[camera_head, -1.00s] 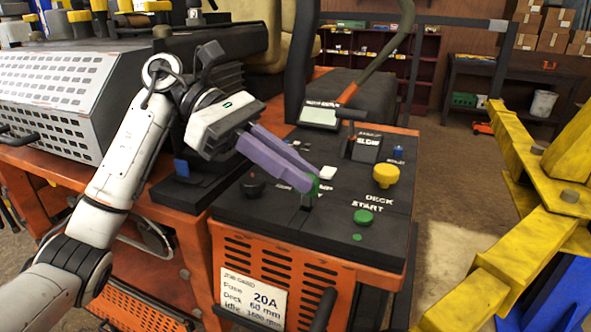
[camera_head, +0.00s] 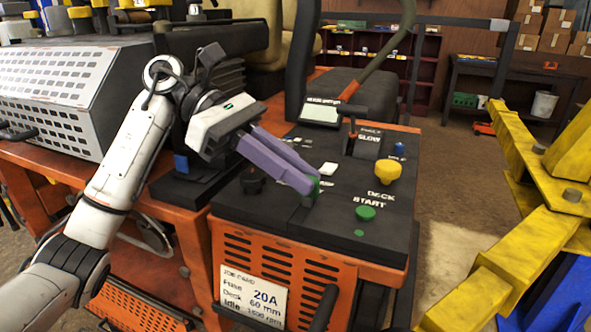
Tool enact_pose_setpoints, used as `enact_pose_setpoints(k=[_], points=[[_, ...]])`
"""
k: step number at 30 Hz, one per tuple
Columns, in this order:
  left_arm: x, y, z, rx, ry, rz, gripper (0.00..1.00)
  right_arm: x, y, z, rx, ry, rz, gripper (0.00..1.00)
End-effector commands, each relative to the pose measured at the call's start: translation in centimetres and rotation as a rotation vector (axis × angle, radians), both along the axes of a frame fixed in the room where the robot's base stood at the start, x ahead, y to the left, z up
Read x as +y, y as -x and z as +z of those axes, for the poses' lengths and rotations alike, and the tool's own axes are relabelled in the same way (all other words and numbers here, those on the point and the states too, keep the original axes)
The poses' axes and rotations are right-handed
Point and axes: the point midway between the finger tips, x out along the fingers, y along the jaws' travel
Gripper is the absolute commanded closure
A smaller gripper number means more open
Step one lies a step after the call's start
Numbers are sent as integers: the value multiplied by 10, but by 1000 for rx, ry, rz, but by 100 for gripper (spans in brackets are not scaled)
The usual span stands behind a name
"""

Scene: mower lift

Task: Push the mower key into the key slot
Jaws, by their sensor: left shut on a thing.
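My left gripper (camera_head: 311,184) has purple fingers and is shut on the mower key, above the dark control panel (camera_head: 290,225). The key slot is hidden under the key and fingers. My right gripper is not in view.
A lever (camera_head: 353,115) rises behind. A yellow lift frame (camera_head: 530,240) stands at the right.

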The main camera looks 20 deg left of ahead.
Motion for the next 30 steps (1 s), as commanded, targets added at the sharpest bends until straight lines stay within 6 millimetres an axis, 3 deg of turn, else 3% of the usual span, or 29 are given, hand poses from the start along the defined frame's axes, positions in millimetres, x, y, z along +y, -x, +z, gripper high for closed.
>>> enact_pose_setpoints(k=[28, 29, 30], points=[[0, 0, -14, 0, 0, 0, 100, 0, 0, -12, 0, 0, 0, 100], [0, 0, -14, 0, 0, 0, 83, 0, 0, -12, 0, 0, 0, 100], [0, 0, -14, 0, 0, 0, 77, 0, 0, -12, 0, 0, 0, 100]])
